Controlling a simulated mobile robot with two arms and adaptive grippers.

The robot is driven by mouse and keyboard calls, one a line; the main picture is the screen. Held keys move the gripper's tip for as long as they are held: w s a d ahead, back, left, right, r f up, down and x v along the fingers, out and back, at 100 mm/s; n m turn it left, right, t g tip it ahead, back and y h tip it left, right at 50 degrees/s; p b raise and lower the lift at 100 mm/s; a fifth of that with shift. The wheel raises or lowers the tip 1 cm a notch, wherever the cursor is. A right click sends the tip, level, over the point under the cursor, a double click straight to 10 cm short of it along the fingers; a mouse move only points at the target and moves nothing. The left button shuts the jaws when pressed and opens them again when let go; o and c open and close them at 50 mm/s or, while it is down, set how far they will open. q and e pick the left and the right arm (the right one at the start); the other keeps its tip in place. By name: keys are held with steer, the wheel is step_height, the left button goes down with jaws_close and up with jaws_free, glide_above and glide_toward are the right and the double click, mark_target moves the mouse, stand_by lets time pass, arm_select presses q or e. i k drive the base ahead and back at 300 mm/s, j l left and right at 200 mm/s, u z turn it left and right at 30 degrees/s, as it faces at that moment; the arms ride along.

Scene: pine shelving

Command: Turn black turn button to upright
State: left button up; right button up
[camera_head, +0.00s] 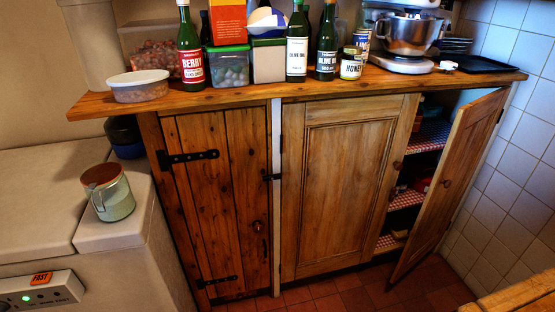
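The black turn button (271,177) is a small dark piece at the pale post between the left plank door (223,215) and the middle panelled door (338,185). It appears to lie about level, reaching across the gap, but it is too small to tell its exact angle. The left door is shut and has black strap hinges (187,158) on its left side and a small round knob (257,225). The middle door also looks shut. Neither of my grippers shows in the head view.
The right door (450,185) stands open toward me, with shelves (428,137) behind it. Bottles, tubs, jars and a stand mixer (408,35) crowd the wooden counter (250,95). A lidded jar (108,193) stands on the pale ledge at left. The tiled floor (340,298) before the doors looks clear.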

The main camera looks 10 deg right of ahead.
mark_target(269, 178)
steer(key=i+l+u, duration=0.1)
steer(key=i+l, duration=0.3)
steer(key=i, duration=0.2)
steer(key=i+l, duration=0.4)
steer(key=i, duration=0.2)
steer(key=j+u, duration=0.05)
